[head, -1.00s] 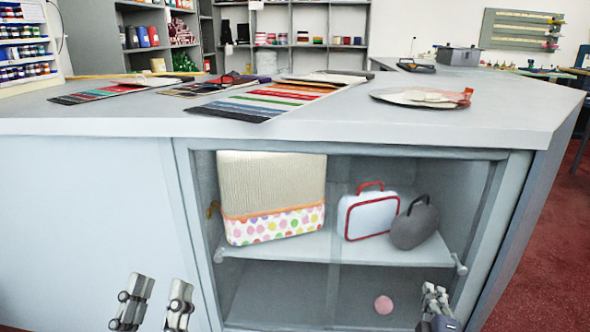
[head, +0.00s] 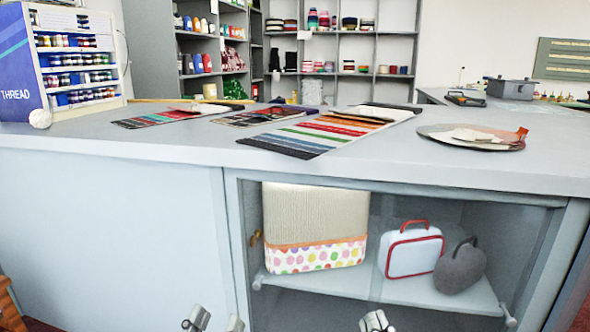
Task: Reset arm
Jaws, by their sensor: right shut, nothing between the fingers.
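Only the tips of my two grippers show, at the bottom edge of the head view. My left gripper (head: 215,322) has its two fingers apart with a gap between them, in front of the counter's pale front panel. My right gripper (head: 376,321) has its fingers together, in front of the open-looking cabinet section. I see nothing held in either one. The rest of both arms is below the frame.
The grey counter (head: 190,160) spans the view. Its cabinet shelf (head: 375,287) holds a polka-dot bag (head: 315,230), a white red-edged case (head: 413,255) and a grey case (head: 460,268). Fabric swatches (head: 320,133) and a round plate (head: 450,137) lie on top. A thread rack (head: 75,62) stands left.

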